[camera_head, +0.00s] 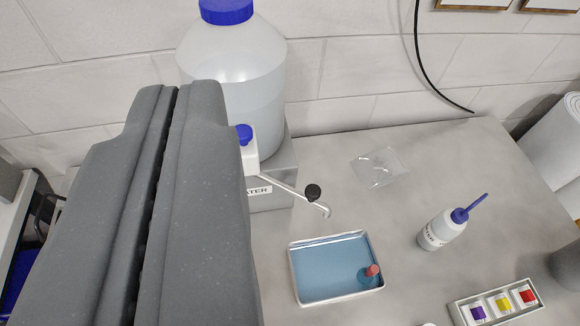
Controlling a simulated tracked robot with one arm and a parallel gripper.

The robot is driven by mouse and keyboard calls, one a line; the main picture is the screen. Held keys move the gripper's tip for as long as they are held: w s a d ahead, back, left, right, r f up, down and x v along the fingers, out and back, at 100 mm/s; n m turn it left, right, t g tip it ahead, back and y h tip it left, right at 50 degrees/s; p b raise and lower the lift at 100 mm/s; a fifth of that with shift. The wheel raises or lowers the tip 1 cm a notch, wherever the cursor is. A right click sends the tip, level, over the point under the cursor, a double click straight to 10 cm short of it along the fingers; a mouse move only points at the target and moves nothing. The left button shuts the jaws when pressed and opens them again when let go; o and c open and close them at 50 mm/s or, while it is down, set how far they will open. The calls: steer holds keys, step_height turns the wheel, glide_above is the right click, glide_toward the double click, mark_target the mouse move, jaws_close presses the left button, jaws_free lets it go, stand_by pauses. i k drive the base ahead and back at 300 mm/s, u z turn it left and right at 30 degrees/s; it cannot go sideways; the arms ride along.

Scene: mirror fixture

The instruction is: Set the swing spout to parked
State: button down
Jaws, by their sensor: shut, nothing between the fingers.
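The swing spout (288,187) is a thin metal tube. It runs from a white tap body (249,155) with a blue knob (243,134) out to the right and toward the front. A round black knob (313,192) sits near its outer end, and its tip bends down close to the back edge of the blue tray. A big translucent water jug (240,70) with a blue cap stands behind the tap on a grey stand labelled "…ATER". My gripper (181,88) is shut and empty, large at the left. It hides part of the jug, the stand and the bench.
A metal tray (292,272) with blue lining holds a small red-topped piece (371,271). To the right are a wash bottle (443,228), a clear bag (379,168) and a holder (460,314) with coloured blocks. The bench between spout and bag is clear. A tiled wall stands behind.

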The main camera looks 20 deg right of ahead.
mark_target(313, 192)
steer(key=k, duration=1.3)
steer(key=z, duration=0.5)
steer(key=i, duration=1.6)
steer(key=u, duration=0.5)
